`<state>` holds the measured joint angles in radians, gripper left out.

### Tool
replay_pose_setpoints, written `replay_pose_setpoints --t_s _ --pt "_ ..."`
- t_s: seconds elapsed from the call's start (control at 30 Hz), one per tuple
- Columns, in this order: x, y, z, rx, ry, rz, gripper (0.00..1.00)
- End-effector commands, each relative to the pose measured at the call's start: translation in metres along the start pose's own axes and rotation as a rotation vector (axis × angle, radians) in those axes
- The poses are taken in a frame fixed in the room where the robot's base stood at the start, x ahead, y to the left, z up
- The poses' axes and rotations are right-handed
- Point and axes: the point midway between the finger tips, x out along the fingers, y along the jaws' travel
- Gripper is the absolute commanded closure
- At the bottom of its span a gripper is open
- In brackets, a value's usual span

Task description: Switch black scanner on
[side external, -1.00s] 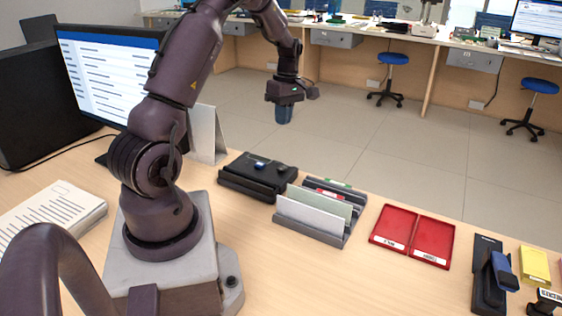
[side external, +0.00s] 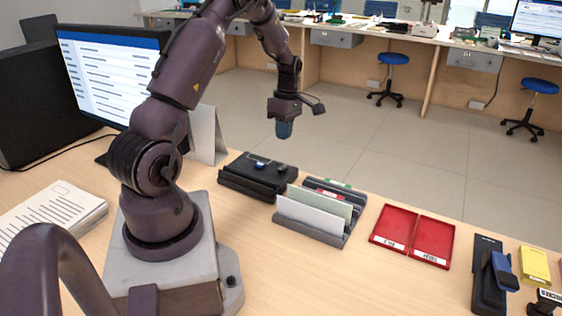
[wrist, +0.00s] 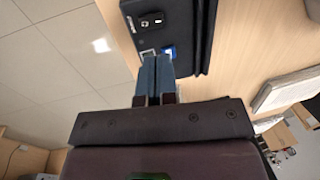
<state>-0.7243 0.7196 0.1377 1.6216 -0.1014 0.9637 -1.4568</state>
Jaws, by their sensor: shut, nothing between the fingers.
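The black scanner (side external: 258,177) lies on the counter to the right of the monitor in the side view, with a small blue part (side external: 260,166) on its top. It also shows in the wrist view (wrist: 187,22), where a blue switch (wrist: 169,52) and a pale square (wrist: 147,54) sit near the fingertips. My gripper (side external: 284,131) is shut and empty, its blue fingers pointing down, above and apart from the scanner in the side view. In the wrist view the shut fingers (wrist: 155,62) cover part of the scanner's near end.
A file rack (side external: 318,213) with papers stands just right of the scanner. A monitor (side external: 105,80) and a white stand (side external: 206,137) are on the left.

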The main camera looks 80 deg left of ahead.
Motion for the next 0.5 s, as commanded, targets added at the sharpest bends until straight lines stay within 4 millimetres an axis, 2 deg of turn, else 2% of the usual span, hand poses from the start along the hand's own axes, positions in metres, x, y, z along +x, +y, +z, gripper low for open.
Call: replay_pose_setpoints --t_s 0.03,0.2,0.33,0.5 --pt "0.013 -0.001 -0.001 -0.001 -0.001 -0.007 1.0" --pt "0.049 -0.001 -0.001 0.0 0.0 -0.006 1.0" --pt "0.07 -0.001 0.0 -0.001 -0.001 -0.004 1.0" --pt "0.086 0.0 -0.001 0.0 0.0 -0.002 1.0"
